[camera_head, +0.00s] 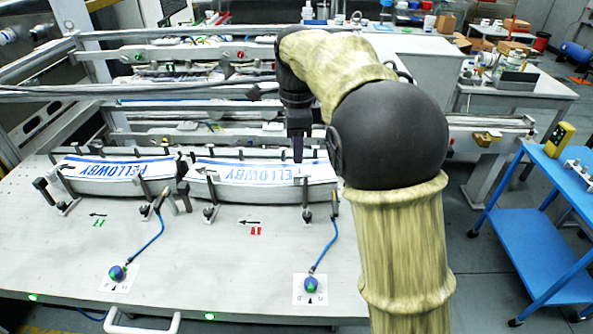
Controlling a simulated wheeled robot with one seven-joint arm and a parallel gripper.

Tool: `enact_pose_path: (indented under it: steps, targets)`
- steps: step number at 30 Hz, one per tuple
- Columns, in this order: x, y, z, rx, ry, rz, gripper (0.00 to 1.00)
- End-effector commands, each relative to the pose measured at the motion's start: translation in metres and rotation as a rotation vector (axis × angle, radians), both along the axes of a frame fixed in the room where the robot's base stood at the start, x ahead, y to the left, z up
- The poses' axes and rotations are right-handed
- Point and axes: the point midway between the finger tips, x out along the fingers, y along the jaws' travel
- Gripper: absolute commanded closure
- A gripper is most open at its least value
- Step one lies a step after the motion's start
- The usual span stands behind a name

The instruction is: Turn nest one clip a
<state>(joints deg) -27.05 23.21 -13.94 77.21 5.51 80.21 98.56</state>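Two label nests sit side by side on the pale bench. The left stack of white labels (115,172) and the right stack of white labels (255,178) both carry blue lettering upside down. The right nest has a red mark (257,231) in front, the left a green mark (98,222). Clips stand at the front of the right nest, a left one (209,196) and a right one (306,196); I cannot tell which is clip a. My gripper (298,158) points down over the right part of the right stack. Its finger opening and any contact are unclear.
Blue hoses run from the nests to knobs, one at left (117,272) and one at right (310,284). Metal rails (180,95) cross behind the nests. A blue cart (545,230) stands at right. My arm hides the bench's right part.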

Motion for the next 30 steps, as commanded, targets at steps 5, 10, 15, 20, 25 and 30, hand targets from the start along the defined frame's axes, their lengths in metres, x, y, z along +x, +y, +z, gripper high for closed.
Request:
enact_pose_path:
  steps: [5, 10, 15, 20, 25, 30]
  targets:
    - [-0.001, 0.000, -0.031, -0.001, 0.005, 0.000, 0.69]
    - [-0.001, 0.000, -0.057, 0.000, 0.004, 0.000, 0.69]
    - [-0.001, 0.000, -0.072, 0.001, 0.002, 0.000, 0.69]
    - [-0.001, 0.000, -0.074, 0.001, 0.001, 0.000, 0.69]
    - [0.000, 0.000, -0.074, 0.000, 0.001, 0.000, 0.77]
    - [0.000, 0.000, -0.074, 0.000, 0.001, 0.000, 1.00]
